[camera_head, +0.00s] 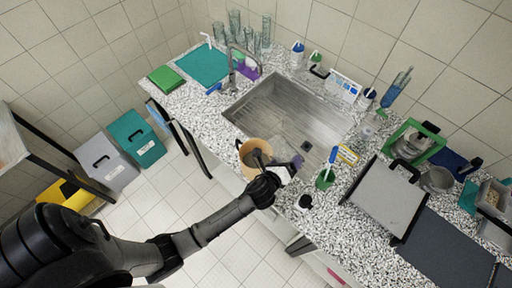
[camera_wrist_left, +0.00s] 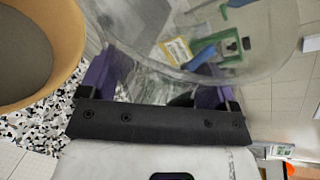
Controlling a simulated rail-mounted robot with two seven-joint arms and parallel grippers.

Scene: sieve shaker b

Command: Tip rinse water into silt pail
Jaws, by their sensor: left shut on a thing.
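The silt pail is a tan round bucket (camera_head: 243,153) with a grey-brown inside, at the front edge of the sink. Its wall and dark inside also show at the upper left of the left wrist view (camera_wrist_left: 72,45). My left gripper (camera_head: 291,160), with purple fingers, is just right of the pail. In the left wrist view my left gripper (camera_wrist_left: 160,88) is shut on a clear see-through container (camera_wrist_left: 245,55). The container looks tilted; I cannot tell how much water is in it. My right gripper is out of view.
The steel sink (camera_head: 270,100) lies behind the pail. Right of my gripper, a green-based item (camera_head: 325,178), a yellow label card (camera_head: 347,154) and a grey lidded case (camera_head: 388,197) crowd the counter. Glassware (camera_head: 250,30) stands at the back. Teal and grey bins (camera_head: 137,138) stand on the floor.

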